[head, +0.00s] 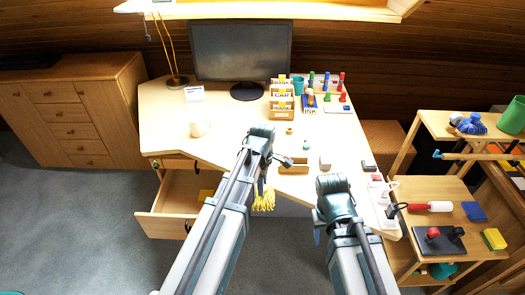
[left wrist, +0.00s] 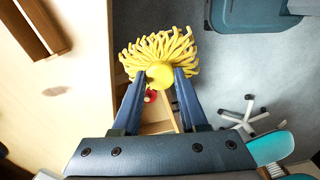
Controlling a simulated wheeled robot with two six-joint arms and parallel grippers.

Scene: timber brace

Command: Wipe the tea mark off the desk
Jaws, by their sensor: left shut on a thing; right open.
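The desk (head: 225,150) is pale wood and fills the middle of the head view. The tea mark (left wrist: 57,92) is a small brownish smudge on the desk in the left wrist view; I cannot make it out in the head view. My left gripper (head: 262,186) is shut on a yellow mop-like wiper (head: 263,201) with a round yellow hub and many loose strands. The wiper (left wrist: 160,50) hangs beyond the desk's front edge, off the desktop, with the mark to its left in the wrist view. My right gripper (head: 318,236) is open and empty, in front of the desk's right part.
A drawer (head: 160,222) stands open below the desk's left part. On the desk are a cream mug (head: 199,129), a monitor (head: 240,52), a lamp (head: 177,80), a wooden tray (head: 294,166) and several small items. A shelf cart (head: 450,190) stands at the right.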

